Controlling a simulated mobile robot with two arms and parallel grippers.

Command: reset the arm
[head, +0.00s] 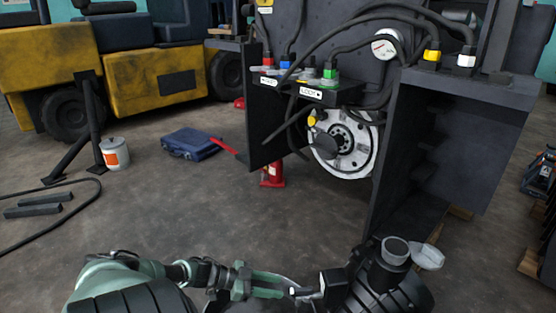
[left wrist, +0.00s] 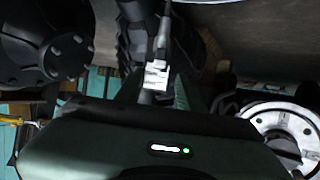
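My left gripper (head: 283,287) is low in the middle of the head view, its green fingers pointing right. The left wrist view shows the same gripper (left wrist: 156,85) with its two green fingers apart. A small pale part shows between them in that view; I cannot tell whether it lies between the fingers or behind them. Its tips are close to dark parts of my own body at the bottom of the head view. My right gripper's fingers do not show in either view.
The stripped forklift (head: 455,130) stands ahead right, with a round metal hub (head: 345,150), hoses and coloured caps. A red jack (head: 272,172), a blue case (head: 190,144), a white bucket (head: 115,154) and dark bars (head: 38,204) are on the floor. Open floor lies ahead left.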

